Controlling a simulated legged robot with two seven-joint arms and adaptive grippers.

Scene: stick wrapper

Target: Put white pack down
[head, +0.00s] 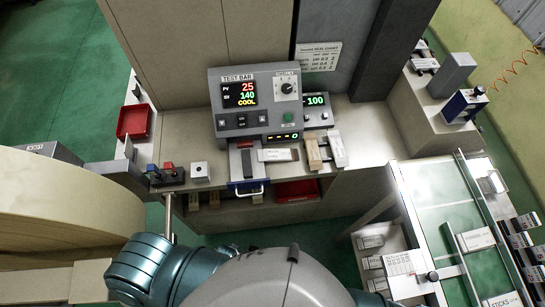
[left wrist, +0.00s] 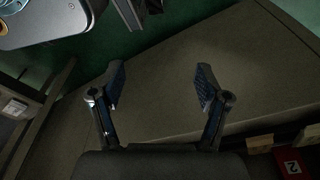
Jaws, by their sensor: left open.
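Several white packs or labelled pieces show in the head view, and I cannot tell which is the task's white pack. One flat white piece with a brown end (head: 276,155) lies on the bench in front of the test bar machine (head: 255,98). A pale upright piece (head: 338,149) stands to its right. My right gripper is not in view.
A red bin (head: 135,121) sits at the bench's left. A large round beige body (head: 60,222) fills the left.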

